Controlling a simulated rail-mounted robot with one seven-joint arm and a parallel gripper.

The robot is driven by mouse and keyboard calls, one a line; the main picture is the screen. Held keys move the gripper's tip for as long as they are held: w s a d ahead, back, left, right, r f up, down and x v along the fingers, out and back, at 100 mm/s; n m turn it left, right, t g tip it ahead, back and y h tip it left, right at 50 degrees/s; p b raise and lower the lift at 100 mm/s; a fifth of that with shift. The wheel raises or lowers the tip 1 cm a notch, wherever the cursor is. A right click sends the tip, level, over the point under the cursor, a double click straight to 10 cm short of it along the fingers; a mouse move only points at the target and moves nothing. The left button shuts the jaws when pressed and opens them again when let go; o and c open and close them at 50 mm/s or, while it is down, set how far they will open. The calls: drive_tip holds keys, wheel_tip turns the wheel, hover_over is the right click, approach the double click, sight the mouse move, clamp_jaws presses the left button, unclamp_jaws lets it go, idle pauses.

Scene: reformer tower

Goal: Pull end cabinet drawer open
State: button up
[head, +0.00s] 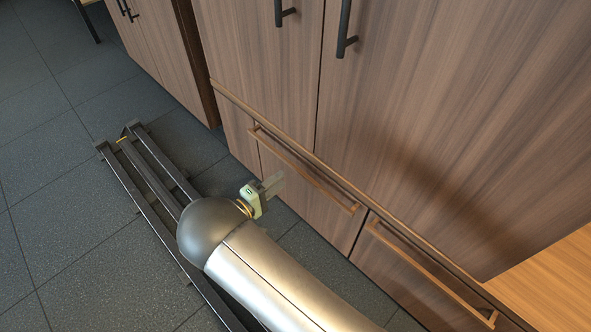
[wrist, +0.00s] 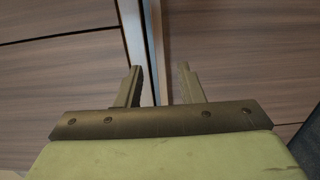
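Two low wooden drawers show in the head view, side by side. The left drawer (head: 297,196) has a long wooden bar handle (head: 300,168), and the right drawer (head: 405,281) has a similar handle (head: 428,271). Both look closed; which one is the end drawer I cannot tell. My gripper (head: 273,184) is in front of the left drawer, below its handle. In the wrist view my gripper (wrist: 157,82) has its two fingers apart, with pale upright strips (wrist: 154,55) between and beyond them. Whether the fingers touch anything is unclear.
Tall cabinet doors (head: 415,130) with dark handles (head: 345,28) rise above the drawers. Another cabinet (head: 160,45) stands at the upper left. A dark floor rail (head: 160,175) runs beside my arm. The tiled floor (head: 50,170) on the left is clear.

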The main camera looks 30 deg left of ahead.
sight(294, 169)
drive_tip(key=b+x, duration=0.1)
drive_tip(key=x, duration=0.6)
drive_tip(key=shift+w, duration=0.4)
clamp_jaws()
